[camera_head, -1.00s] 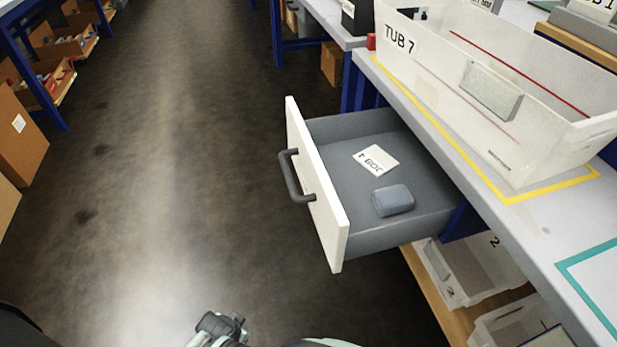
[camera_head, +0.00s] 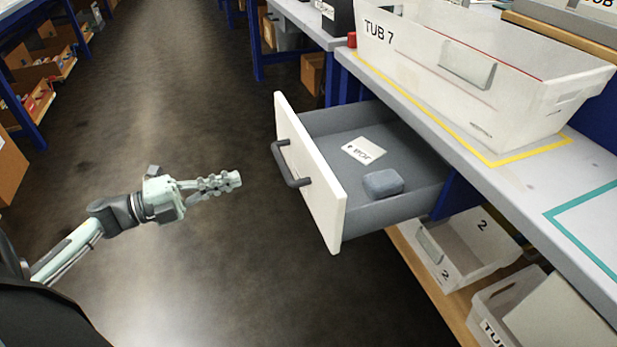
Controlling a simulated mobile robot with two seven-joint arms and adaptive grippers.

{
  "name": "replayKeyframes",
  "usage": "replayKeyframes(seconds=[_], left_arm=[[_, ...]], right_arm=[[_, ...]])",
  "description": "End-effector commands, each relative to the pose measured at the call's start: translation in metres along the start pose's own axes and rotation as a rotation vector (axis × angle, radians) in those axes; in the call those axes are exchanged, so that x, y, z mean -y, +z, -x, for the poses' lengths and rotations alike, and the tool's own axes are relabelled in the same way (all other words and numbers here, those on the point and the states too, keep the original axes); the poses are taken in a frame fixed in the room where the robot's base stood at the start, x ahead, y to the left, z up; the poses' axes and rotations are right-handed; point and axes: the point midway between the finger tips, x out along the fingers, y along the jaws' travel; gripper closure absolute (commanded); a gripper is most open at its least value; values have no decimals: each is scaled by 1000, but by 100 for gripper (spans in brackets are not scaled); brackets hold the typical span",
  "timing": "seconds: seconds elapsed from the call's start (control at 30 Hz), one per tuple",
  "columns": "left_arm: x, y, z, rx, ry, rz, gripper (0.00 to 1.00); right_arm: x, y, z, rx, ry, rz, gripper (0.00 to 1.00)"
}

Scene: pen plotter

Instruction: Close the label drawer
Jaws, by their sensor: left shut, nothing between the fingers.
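The label drawer (camera_head: 310,165) stands pulled out from under the grey workbench, with a white front and a dark grey handle (camera_head: 288,165). Inside it lie a white card (camera_head: 364,151) with printed text and a small blue-grey block (camera_head: 383,183). My left gripper (camera_head: 238,179) is shut and empty. It is left of the drawer front, pointing right toward the handle, with a gap between them. My right gripper is not in view.
A white bin marked TUB 7 (camera_head: 470,75) stands on the bench (camera_head: 505,185) above the drawer. White tubs (camera_head: 460,255) sit on a low wooden shelf beneath. Shelves with boxes (camera_head: 40,60) line the far left. The floor (camera_head: 180,100) left of the drawer is clear.

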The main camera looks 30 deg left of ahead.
Motion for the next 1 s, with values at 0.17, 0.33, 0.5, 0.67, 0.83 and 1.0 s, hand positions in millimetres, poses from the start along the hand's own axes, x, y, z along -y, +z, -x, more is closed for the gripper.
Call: replayKeyframes(seconds=[0.17,0.33,0.5,0.67,0.83,1.0], left_arm=[[6,-12,-2,-73,9,-45,100],[8,-14,-27,-74,5,-44,100],[8,-16,-64,-72,4,-44,100],[8,-18,-98,-71,4,-43,100],[6,-19,-123,-69,6,-40,100],[5,-20,-135,-69,7,-40,100]], right_arm=[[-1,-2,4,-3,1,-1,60],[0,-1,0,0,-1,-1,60],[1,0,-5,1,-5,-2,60],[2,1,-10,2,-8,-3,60],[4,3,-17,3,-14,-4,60],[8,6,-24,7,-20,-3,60]])
